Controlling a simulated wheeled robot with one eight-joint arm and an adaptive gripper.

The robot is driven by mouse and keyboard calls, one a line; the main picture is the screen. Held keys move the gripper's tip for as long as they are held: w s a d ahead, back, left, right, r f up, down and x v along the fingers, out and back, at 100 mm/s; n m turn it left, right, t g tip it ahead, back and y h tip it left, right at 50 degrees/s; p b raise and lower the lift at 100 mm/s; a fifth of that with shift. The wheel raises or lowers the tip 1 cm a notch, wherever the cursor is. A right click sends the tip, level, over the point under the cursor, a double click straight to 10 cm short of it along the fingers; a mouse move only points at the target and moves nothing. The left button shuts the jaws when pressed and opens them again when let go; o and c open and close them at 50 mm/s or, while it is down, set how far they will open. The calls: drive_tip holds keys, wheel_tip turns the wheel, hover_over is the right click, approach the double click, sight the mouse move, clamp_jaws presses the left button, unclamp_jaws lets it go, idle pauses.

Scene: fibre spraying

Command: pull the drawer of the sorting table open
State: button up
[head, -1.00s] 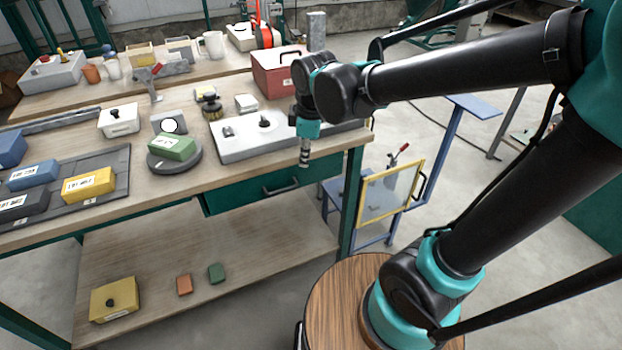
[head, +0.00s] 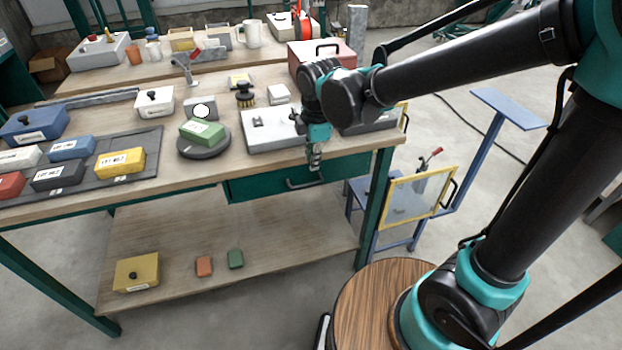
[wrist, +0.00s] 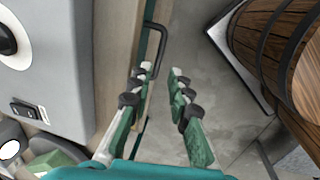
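The sorting table (head: 75,205) has a green drawer (head: 262,190) under its right end, with its front flush under the tabletop. A dark bar handle (head: 300,184) is on the drawer front; the handle also shows in the wrist view (wrist: 163,38). My gripper (head: 315,164) hangs pointing down just in front of the table edge, close above the handle's right end. In the wrist view my gripper (wrist: 161,75) has its two green-padded fingers apart with nothing between them. The handle lies just beyond the fingertips there. I see no clear contact.
A grey-white box (head: 270,138) stands on the tabletop beside my gripper. A yellow-framed panel (head: 415,200) on a blue stand is right of the table. A lower shelf (head: 185,245) holds a yellow box (head: 137,272) and two small blocks. Open floor lies in front.

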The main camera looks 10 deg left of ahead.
sight(311, 185)
drive_tip(key=f, duration=0.3)
drive_tip(key=w+f, duration=0.1)
drive_tip(key=f, duration=0.2)
drive_tip(key=a+f, duration=0.1)
drive_tip(key=f, duration=0.2)
drive_tip(key=shift+w+f, duration=0.25)
drive_tip(key=shift+c, duration=0.5)
clamp_jaws()
